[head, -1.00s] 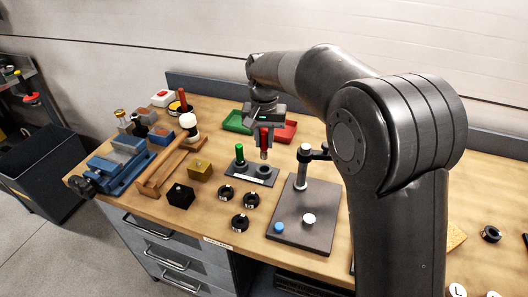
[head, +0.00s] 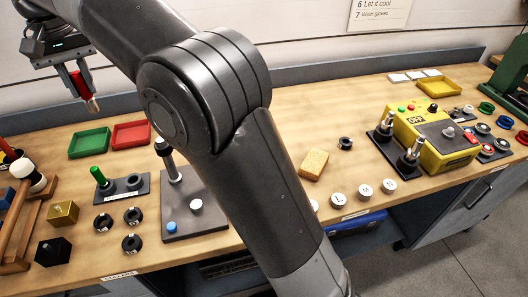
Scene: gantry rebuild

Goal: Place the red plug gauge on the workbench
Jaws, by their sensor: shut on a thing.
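The red plug gauge (head: 82,86) has a red handle and a metal tip. My gripper (head: 76,76) is shut on it at the upper left of the head view and holds it tilted, tip down, in the air above the bench. The wooden workbench (head: 285,135) runs across the view. A dark stand (head: 122,194) on the bench holds an upright green plug gauge (head: 98,174); its other place is empty. My arm hides part of the bench in the middle.
Green (head: 90,143) and red (head: 131,134) trays lie behind the stand. Black rings (head: 131,243) and a gauge stand base (head: 196,208) lie in front. A sponge (head: 314,164), a yellow machine (head: 425,140) and a yellow tray (head: 438,86) are to the right. Bare wood shows around the sponge.

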